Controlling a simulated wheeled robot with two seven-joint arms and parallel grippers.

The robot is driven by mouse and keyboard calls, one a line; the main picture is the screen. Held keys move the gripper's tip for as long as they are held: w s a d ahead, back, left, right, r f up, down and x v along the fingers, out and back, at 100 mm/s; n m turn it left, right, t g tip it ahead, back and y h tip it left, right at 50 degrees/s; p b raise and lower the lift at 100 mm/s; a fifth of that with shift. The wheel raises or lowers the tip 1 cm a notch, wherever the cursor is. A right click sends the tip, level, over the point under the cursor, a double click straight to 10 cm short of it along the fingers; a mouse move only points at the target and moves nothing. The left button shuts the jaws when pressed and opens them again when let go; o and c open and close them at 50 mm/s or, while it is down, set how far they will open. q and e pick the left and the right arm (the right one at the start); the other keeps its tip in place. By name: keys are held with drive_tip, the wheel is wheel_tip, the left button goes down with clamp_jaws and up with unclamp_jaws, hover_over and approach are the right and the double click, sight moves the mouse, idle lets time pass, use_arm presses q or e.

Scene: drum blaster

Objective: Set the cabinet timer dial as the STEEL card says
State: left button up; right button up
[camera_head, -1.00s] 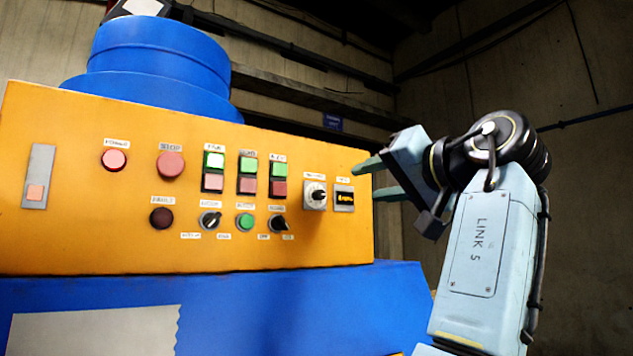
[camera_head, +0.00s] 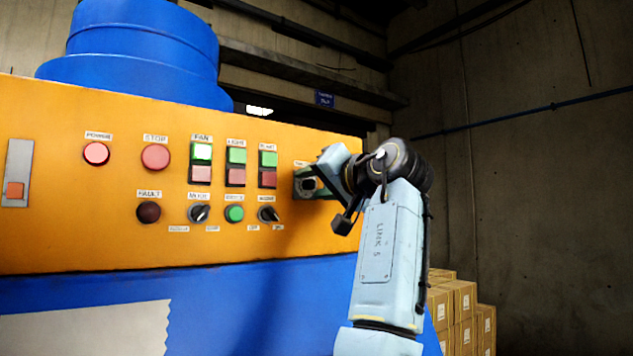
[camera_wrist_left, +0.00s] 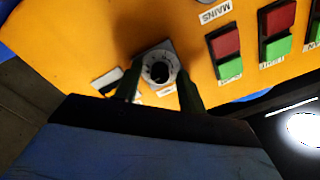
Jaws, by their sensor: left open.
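The timer dial (camera_wrist_left: 158,72) is a round grey knob with a dark centre on a square plate, on the orange cabinet front (camera_head: 70,220). In the head view it is at the right end of the panel, mostly hidden by my left gripper (camera_head: 309,183). In the left wrist view my left gripper (camera_wrist_left: 158,90) is open, with one dark green finger on each side of the dial. I cannot tell whether they touch it. The dial's setting is not readable. The small display beside the dial is hidden in the head view. No STEEL card is recognisable. My right gripper is out of view.
Left of the dial are paired green and red buttons (camera_head: 268,168), a red stop button (camera_head: 156,157) and small rotary switches (camera_head: 199,213). A blue drum (camera_head: 145,45) stands above the cabinet. Cardboard boxes (camera_head: 460,305) are stacked at the right.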

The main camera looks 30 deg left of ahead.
use_arm(q)
clamp_jaws()
